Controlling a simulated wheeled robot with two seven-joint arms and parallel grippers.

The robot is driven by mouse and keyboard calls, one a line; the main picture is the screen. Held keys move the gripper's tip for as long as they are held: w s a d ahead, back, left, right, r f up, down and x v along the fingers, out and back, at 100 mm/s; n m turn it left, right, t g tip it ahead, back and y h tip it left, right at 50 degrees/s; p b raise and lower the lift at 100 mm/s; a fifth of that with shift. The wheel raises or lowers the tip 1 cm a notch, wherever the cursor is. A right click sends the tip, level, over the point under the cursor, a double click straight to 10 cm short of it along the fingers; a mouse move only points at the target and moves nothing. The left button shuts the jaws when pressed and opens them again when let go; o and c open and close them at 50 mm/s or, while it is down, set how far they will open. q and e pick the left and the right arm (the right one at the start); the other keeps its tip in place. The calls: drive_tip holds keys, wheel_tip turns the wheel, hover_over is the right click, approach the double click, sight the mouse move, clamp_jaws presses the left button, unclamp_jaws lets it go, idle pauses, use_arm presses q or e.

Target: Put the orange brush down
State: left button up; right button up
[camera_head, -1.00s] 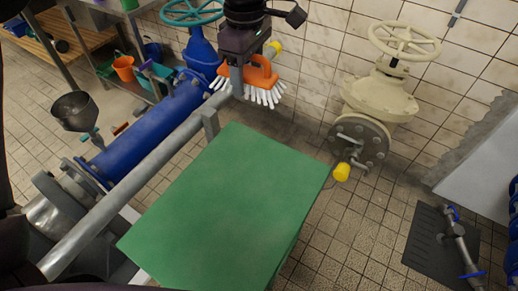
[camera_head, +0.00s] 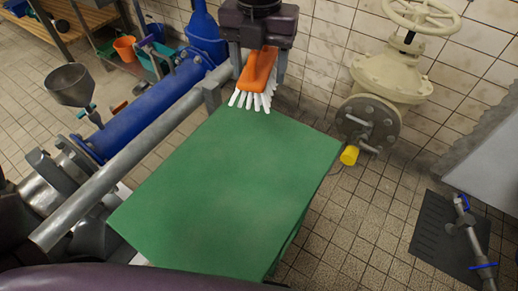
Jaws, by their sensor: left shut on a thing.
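The orange brush (camera_head: 258,68) with white bristles is at the top middle of the head view. My left gripper (camera_head: 259,63) is shut on its orange body, with one grey finger on each side. The bristles point down, over or near the back edge of the green tabletop (camera_head: 225,190). I cannot tell whether they touch it. The tabletop is bare. My right gripper is not in view.
A blue pipe (camera_head: 155,110) and a grey rail (camera_head: 135,145) run along the left of the tabletop. A cream valve (camera_head: 395,70) stands behind on the right. A dark mat (camera_head: 445,235) lies on the floor at right.

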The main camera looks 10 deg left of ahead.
use_arm(q)
drive_tip(key=shift+s+f+n, duration=0.1)
drive_tip(key=shift+f+n, duration=0.05)
drive_tip(key=shift+n, duration=0.15)
wheel_tip(320, 180, down, 7)
drive_tip(key=b, duration=0.2)
hover_over(259, 148)
wheel_tip(259, 148, down, 8)
drive_tip(key=shift+r, duration=0.25)
wheel_tip(259, 148, down, 5)
drive_tip(key=shift+f, duration=0.15)
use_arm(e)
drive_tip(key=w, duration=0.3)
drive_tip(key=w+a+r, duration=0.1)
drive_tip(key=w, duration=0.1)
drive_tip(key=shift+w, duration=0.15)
use_arm(q)
drive_tip(key=shift+f+b, duration=0.15)
drive_tip(key=shift+b, duration=0.15)
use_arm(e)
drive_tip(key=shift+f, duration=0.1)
use_arm(q)
drive_tip(key=o, duration=1)
